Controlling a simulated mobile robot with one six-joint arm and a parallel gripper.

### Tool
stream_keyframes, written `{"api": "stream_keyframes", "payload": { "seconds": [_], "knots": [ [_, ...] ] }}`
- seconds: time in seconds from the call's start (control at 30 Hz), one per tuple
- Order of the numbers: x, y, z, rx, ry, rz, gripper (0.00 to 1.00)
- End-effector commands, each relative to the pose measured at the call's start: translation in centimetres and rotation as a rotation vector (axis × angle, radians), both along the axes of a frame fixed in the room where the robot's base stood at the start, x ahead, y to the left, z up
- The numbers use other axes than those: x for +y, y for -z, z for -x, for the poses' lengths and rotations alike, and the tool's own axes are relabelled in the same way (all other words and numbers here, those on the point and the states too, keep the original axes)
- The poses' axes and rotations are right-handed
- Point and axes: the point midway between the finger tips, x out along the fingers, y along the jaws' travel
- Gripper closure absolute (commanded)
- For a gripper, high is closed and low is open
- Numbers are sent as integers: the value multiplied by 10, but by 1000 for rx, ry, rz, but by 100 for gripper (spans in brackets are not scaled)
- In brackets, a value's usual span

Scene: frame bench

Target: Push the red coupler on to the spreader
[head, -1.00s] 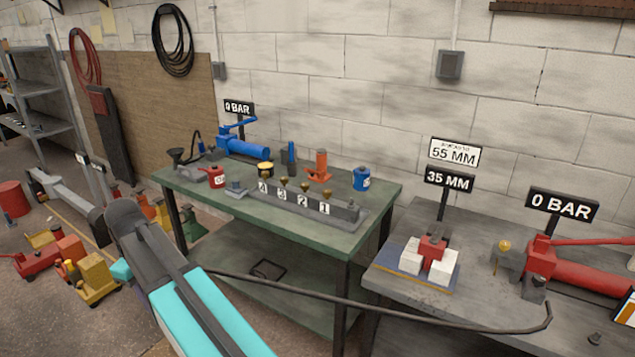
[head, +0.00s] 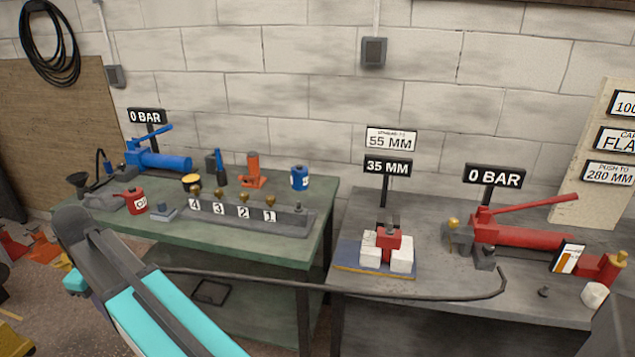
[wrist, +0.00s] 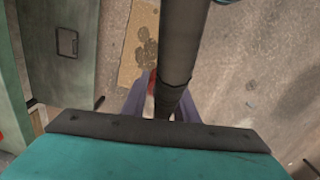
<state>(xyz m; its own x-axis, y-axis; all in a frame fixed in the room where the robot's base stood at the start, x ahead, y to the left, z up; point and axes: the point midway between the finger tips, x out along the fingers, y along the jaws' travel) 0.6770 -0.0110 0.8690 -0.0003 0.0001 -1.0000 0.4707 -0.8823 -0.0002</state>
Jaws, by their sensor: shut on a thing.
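The spreader (head: 388,237) is a small red block with a dark top, standing between white blocks on the right bench. In the wrist view my gripper (wrist: 160,100) is over the floor, its pale fingers either side of a thick black hose (wrist: 182,45). A sliver of red, the red coupler (wrist: 152,82), shows between the fingers, mostly hidden by the hose. My gripper is shut on it, well away from the spreader. In the head view my arm hides the gripper and coupler; the hose (head: 330,287) runs right across the bench fronts.
Signs reading 35 MM (head: 388,167) and 55 MM (head: 391,140) stand behind the spreader. A red pump (head: 520,236) with a 0 BAR sign is to its right. The green bench (head: 240,250) at left holds a numbered manifold (head: 290,226) and a blue pump (head: 165,161).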

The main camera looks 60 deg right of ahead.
Motion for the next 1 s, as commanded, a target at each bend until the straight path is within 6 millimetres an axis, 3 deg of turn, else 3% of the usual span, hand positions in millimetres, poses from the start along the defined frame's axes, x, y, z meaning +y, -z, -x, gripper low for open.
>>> {"api": "stream_keyframes", "payload": {
  "seconds": [0.3,0.47,0.67,1.0],
  "knots": [
    [3,0,0,0,-4,0,100],
    [-6,-3,-1,0,4,0,100],
    [-43,-12,-3,0,39,0,100],
    [-145,-31,3,0,129,0,100]
  ]
}}
